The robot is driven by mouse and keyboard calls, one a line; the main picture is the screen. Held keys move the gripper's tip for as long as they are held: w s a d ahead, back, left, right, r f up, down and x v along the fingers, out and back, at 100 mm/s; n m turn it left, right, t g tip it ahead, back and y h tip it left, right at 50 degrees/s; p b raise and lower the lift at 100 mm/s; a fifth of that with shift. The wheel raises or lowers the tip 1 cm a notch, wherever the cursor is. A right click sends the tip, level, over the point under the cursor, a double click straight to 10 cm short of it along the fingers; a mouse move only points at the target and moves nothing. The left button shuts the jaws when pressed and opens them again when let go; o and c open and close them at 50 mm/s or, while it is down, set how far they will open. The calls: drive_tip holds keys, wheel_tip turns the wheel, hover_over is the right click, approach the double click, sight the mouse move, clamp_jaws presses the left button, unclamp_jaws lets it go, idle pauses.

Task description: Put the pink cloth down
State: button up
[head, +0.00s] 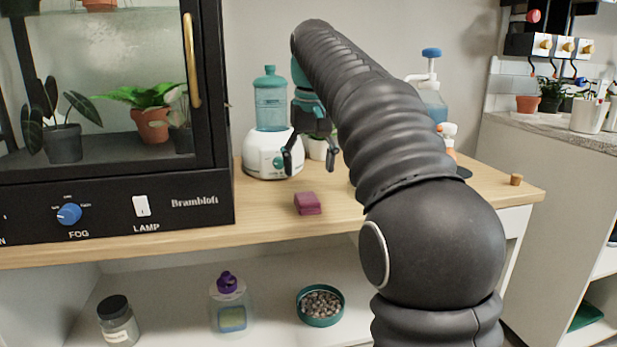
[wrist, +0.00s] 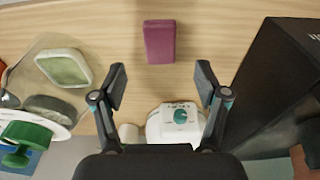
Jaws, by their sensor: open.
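The pink cloth (head: 308,203) is a small folded block lying on the wooden bench top (head: 270,218), near its front edge. It also shows in the wrist view (wrist: 160,41), at the top middle, flat on the wood. My gripper (head: 310,166) is above the bench, behind and above the cloth in the head view. Its two fingers are spread apart and nothing is between them. In the wrist view my gripper (wrist: 161,82) is open, with the cloth beyond the fingertips and apart from them.
A white humidifier with a teal-capped tank (head: 270,150) stands close behind my gripper. A black plant cabinet (head: 120,205) fills the left. A blue-topped pump bottle (head: 430,95) stands at the back right. A cork (head: 516,180) lies near the right end. The lower shelf holds a pebble bowl (head: 320,321) and bottles.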

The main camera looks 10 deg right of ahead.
drive_tip(key=shift+s+r+p, duration=0.2)
drive_tip(key=shift+r+p, duration=0.15)
drive_tip(key=shift+r, duration=0.75)
drive_tip(key=shift+s+r+p, duration=0.15)
drive_tip(key=shift+r+p, duration=0.15)
drive_tip(key=shift+r, duration=0.8)
drive_tip(key=shift+s, duration=0.1)
drive_tip(key=s+f+t+p, duration=0.1)
drive_tip(key=s+f+t, duration=0.2)
drive_tip(key=s+f, duration=2)
drive_tip(key=s, duration=0.5)
drive_tip(key=shift+f+t, duration=0.35)
drive_tip(key=shift+t, duration=0.05)
